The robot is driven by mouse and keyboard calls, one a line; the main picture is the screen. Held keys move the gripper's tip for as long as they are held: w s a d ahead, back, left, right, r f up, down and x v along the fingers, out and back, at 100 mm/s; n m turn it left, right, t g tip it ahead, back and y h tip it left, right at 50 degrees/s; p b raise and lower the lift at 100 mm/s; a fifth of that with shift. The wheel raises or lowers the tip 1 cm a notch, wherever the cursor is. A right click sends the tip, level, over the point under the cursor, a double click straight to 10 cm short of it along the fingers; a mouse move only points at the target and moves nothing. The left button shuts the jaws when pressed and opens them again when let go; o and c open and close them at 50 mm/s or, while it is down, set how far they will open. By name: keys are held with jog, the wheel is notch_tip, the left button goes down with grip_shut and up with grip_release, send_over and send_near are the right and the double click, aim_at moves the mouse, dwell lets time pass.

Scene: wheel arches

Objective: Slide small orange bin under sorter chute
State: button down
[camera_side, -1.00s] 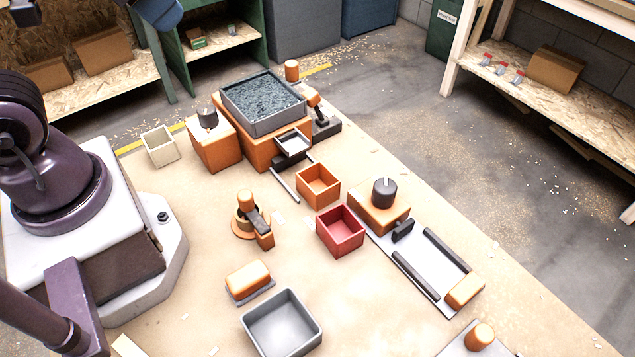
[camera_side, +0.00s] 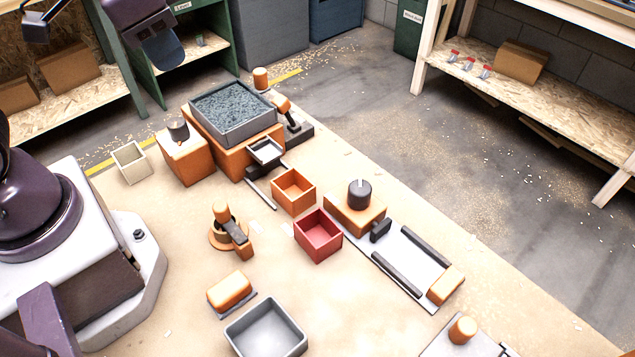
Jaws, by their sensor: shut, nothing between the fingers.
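The small orange bin (camera_side: 294,205) is open-topped and looks empty. It stands upright on the bench, in front and to the right of the sorter chute. The chute (camera_side: 266,152) is a small pale tray with dark sides at the front of the sorter (camera_side: 232,158). The sorter is an orange block carrying a grey tub (camera_side: 240,127) of blue-grey bits. A gap of bare bench shows between bin and chute. A purple part of my arm hangs at the upper left, far from the bin; I cannot make out my gripper's fingers.
A dark rail (camera_side: 261,194) lies left of the bin. A red bin (camera_side: 318,243) stands close in front. An orange block with a black knob (camera_side: 355,215) is at its right. An orange-handled clamp (camera_side: 230,238) stands at the left. A grey tray (camera_side: 265,335) is nearer.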

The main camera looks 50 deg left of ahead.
aim_at(299, 172)
jog(key=w+d+f+m+g+y, duration=0.3)
jog(key=w+d+f+m, duration=1)
jog(key=w+f+m, duration=0.35)
jog(key=x, duration=1)
jog(key=shift+s+f, duration=0.15)
jog(key=shift+s, duration=0.2)
jog(key=a, duration=0.6)
